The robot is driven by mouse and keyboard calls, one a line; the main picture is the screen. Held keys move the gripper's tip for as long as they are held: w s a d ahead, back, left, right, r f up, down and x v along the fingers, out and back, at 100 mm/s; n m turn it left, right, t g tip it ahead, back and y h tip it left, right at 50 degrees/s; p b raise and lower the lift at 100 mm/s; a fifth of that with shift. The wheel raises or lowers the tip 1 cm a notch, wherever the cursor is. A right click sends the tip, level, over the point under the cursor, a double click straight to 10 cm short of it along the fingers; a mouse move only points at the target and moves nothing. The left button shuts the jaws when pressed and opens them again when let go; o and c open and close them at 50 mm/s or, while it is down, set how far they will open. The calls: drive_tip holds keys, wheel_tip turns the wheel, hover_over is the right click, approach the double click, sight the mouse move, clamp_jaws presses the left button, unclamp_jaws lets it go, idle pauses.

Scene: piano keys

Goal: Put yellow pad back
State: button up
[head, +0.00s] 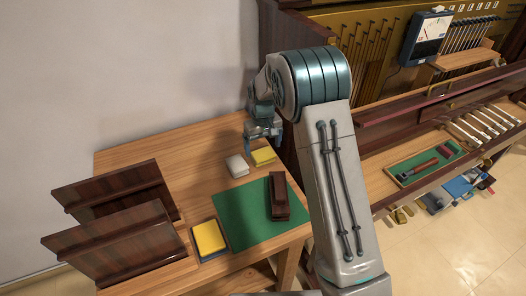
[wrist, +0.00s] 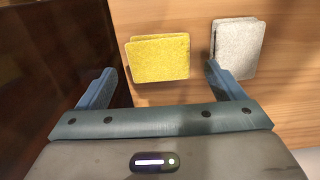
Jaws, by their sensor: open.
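A yellow pad (head: 263,156) lies on the wooden table (head: 140,150) near its back right, just right of a pale grey pad (head: 237,166). In the wrist view the yellow pad (wrist: 158,58) lies ahead of my gripper, and the grey pad (wrist: 238,46) is to its right. My gripper (head: 264,142) is open and empty over the table close to the yellow pad. In the wrist view its fingers (wrist: 158,80) are spread wide, with the yellow pad lying beyond and between them. A second yellow pad (head: 208,238) sits in a dark tray at the table's front.
A dark wooden rack (head: 120,225) stands on the table's left. A green mat (head: 245,222) bears a dark brown block (head: 279,195). A dark wooden surface (wrist: 50,60) is close to my gripper's left finger. The table's back left is clear.

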sight(263, 154)
wheel_tip(263, 154, up, 9)
drive_tip(key=s+d+r+m, duration=0.1)
drive_tip(key=s+d+r, duration=0.4)
drive_tip(key=s+r, duration=0.15)
drive_tip(key=s+d+m+t, duration=0.1)
drive_tip(key=s+d+m, duration=0.1)
drive_tip(key=s, duration=1)
drive_tip(key=s+d+r+m+t, duration=0.1)
drive_tip(key=s+d, duration=0.4)
drive_tip(key=s, duration=0.8)
drive_tip(key=shift+d+r+m+t, duration=0.2)
drive_tip(key=shift+r+m+t, duration=0.05)
drive_tip(key=shift+m+t, duration=0.15)
